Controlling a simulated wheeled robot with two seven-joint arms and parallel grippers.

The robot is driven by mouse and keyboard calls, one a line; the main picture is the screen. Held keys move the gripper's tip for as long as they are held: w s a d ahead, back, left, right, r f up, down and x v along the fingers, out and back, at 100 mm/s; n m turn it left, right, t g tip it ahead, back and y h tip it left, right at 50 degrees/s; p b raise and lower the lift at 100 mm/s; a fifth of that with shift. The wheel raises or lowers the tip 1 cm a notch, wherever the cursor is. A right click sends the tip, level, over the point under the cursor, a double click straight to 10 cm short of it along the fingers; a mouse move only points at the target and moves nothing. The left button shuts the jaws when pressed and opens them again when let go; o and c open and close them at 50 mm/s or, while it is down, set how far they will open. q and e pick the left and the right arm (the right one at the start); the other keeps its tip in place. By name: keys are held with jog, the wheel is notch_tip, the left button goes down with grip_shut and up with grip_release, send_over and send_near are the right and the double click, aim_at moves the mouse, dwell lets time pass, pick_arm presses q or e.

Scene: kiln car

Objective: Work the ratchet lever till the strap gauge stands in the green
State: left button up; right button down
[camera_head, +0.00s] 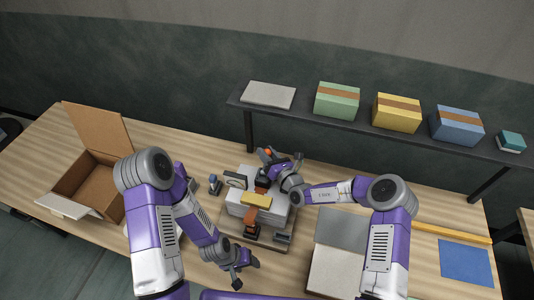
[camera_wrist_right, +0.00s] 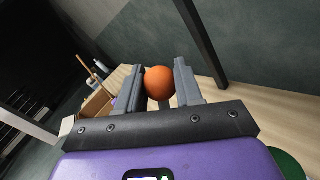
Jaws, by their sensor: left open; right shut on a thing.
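The ratchet lever's orange ball knob (camera_head: 267,152) stands behind the strapped stack. My right gripper (camera_wrist_right: 160,86) is shut on the knob (camera_wrist_right: 159,80), with one finger on each side of it. Most of the lever below the knob is hidden by the gripper. An orange strap (camera_head: 251,228) runs down the front of a stack of pale slabs (camera_head: 240,211), under a yellow block (camera_head: 257,200). A small pale-faced part (camera_head: 235,180), seemingly the gauge, sits at the stack's back left; its reading is too small to tell. My left gripper (camera_head: 238,281) is open and empty in front of the stack.
An open cardboard box (camera_head: 90,185) stands at the left of the table. A dark shelf (camera_head: 300,111) with green, yellow and blue boxes runs behind. Grey and pale sheets (camera_head: 340,228) and a blue sheet (camera_head: 465,263) lie at the right.

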jog(key=shift+s+a+r+n+t+y+b, duration=0.1)
jog(key=shift+s+n+t+y+b, duration=0.35)
jog(key=shift+n, duration=0.2)
jog(key=shift+s+a+r+n+t+y+b, duration=0.1)
jog(key=shift+s+n+t+y+b, duration=0.2)
jog(key=shift+s+n, duration=0.3)
pick_arm(q)
jog(key=shift+f+b, duration=1.45)
jog(key=shift+f, duration=0.75)
pick_arm(e)
jog(key=shift+s+a+r+n+t+y, duration=0.2)
jog(key=shift+s+n+y, duration=0.45)
jog(key=shift+n, duration=0.45)
jog(key=shift+s+a+r+n+t+y, duration=0.15)
jog(key=shift+s+n+y, duration=0.5)
jog(key=shift+n, duration=0.4)
jog(key=shift+w+d, duration=0.1)
jog(key=c, duration=0.7)
grip_release()
jog(key=shift+c, duration=0.2)
jog(key=shift+f, duration=0.1)
pick_arm(q)
jog(key=shift+f+b, duration=0.55)
pick_arm(e)
jog(key=v, duration=0.7)
jog(key=shift+d, duration=0.25)
